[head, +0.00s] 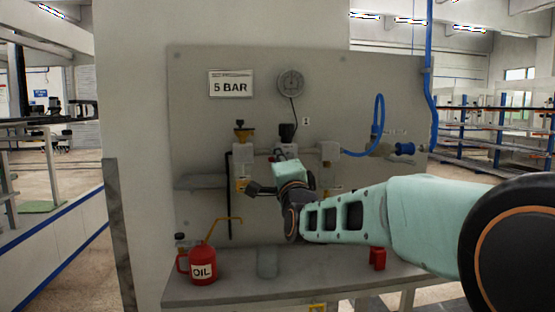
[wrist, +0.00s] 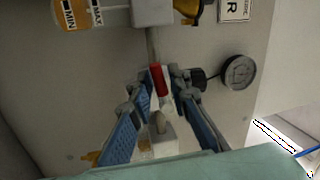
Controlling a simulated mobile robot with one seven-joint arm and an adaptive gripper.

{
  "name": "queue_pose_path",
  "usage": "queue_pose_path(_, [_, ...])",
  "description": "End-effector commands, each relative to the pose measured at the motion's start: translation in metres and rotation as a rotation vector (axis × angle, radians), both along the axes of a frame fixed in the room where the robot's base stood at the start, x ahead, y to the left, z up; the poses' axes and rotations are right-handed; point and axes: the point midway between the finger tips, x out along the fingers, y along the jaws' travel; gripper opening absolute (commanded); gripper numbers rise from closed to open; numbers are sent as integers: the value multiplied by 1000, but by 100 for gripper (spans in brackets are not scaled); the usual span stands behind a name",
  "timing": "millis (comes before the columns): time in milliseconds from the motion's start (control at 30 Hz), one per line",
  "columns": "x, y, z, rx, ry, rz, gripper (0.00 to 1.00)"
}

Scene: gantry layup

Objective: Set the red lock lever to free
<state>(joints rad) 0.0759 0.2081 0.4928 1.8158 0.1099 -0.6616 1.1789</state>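The red lock lever (wrist: 158,80) shows in the wrist view as a short red bar, in line with a grey pipe on the panel. My gripper (wrist: 159,88) is open, with one blue-padded finger on each side of the lever. I cannot tell whether either finger touches it. The lever's setting cannot be read.
The grey panel (head: 205,125) carries a gauge (head: 290,83), a 5 BAR sign (head: 230,84) and a blue hose (head: 378,115). On the bench (head: 240,287) stand a red oil can (head: 203,266), a grey cylinder (head: 267,262) and a small red object (head: 377,258).

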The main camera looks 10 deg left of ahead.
Motion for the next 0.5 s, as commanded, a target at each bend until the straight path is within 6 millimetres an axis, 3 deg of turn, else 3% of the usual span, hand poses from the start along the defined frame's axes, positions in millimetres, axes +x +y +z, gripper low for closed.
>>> queue_pose_path(300, [-43, -15, -9, -3, -1, -2, 17])
queue_pose_path(500, [-60, -20, -13, 0, -1, -1, 17])
